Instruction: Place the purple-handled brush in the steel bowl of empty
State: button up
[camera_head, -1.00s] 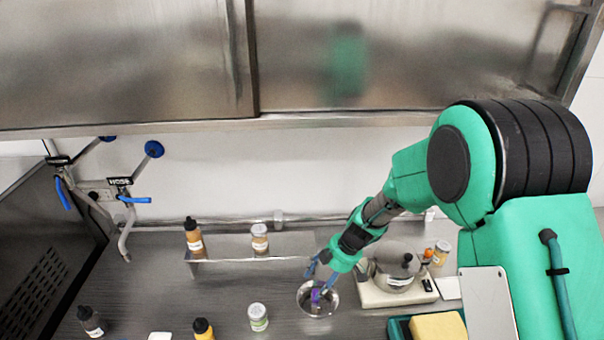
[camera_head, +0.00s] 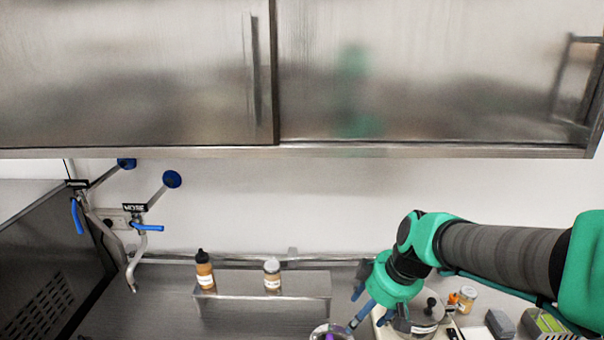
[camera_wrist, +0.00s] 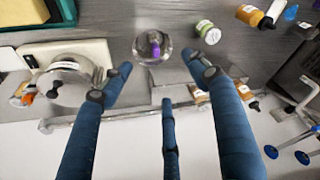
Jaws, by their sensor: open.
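The steel bowl (camera_wrist: 137,51) stands on the counter in the upper middle of the wrist view. The purple-handled brush (camera_wrist: 154,48) is inside it, its purple part showing. In the head view the bowl (camera_head: 317,331) is cut by the bottom edge, with a bit of purple (camera_head: 330,336) in it. My gripper (camera_wrist: 157,68) has its blue fingers spread open and empty, with the bowl beyond the fingertips. In the head view my gripper (camera_head: 355,309) is just above and right of the bowl. The brush's lower part is hard to make out.
A lidded steel pot (camera_head: 423,312) stands right of the bowl, near a small orange-labelled jar (camera_head: 467,299). A raised shelf (camera_head: 315,284) behind holds a brown bottle (camera_head: 204,272) and a jar (camera_head: 272,276). Steel cabinets (camera_head: 430,75) hang above.

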jog(key=s+d+r+m+t+h+b, duration=0.1)
jog(key=s+d+r+m, duration=0.1)
jog(key=s, duration=0.4)
jog(key=s+d+r+m+t+b, duration=0.1)
jog(key=s+d+r+m+b, duration=0.1)
jog(key=s+m, duration=0.2)
jog(key=s+d+r+m+t+h+b, duration=0.1)
jog(key=s+d+r+m, duration=0.1)
jog(key=s, duration=0.5)
jog(key=shift+s+d+m+h, duration=0.3)
jog(key=shift+s+m, duration=0.05)
jog(key=shift+m, duration=0.15)
